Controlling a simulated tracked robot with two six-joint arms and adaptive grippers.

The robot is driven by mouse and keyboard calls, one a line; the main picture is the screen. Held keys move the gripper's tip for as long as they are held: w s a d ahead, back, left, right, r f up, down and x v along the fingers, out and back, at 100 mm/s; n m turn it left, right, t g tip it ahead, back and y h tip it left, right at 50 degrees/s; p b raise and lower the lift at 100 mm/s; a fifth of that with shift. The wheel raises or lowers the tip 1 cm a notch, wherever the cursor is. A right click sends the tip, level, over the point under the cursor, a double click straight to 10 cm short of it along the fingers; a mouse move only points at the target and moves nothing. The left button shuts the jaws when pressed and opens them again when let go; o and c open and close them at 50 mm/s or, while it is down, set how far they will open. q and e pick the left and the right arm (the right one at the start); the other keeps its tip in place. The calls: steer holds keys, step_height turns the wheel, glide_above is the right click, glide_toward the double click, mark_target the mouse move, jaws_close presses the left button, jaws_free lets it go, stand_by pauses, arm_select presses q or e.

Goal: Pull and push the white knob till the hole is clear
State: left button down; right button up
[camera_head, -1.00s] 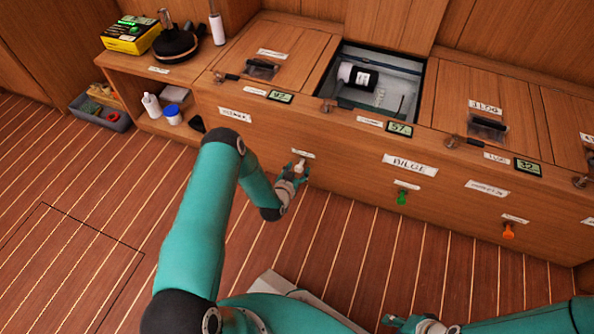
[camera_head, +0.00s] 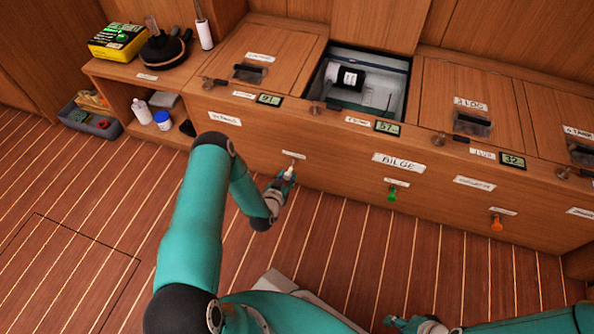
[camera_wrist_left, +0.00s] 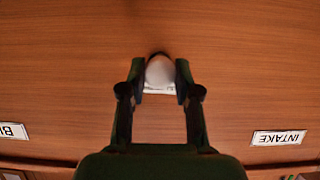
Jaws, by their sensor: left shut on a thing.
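The white knob (camera_head: 290,173) stands out from the wooden front panel under a small white label (camera_head: 293,155), with a thin stem behind it. My left gripper (camera_head: 287,178) is shut on it. In the left wrist view the pale knob (camera_wrist_left: 160,72) sits between the two dark fingers of the left gripper (camera_wrist_left: 160,90). My right gripper (camera_head: 402,323) is low in the head view, far from the panel; its jaws are too small to read. I cannot make out the hole.
A green knob (camera_head: 392,194) and an orange knob (camera_head: 497,223) are farther right on the panel. Above is an open bay (camera_head: 398,104) with a white and black cylinder (camera_head: 346,77). A grey bin (camera_head: 90,120) is at left. Floor before the panel is clear.

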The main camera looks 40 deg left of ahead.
arm_select(q)
steer(key=s, duration=0.2)
steer(key=shift+s+d, duration=0.35)
steer(key=c, duration=0.8)
jaws_free()
steer(key=shift+c, duration=0.2)
steer(key=v, duration=1.2)
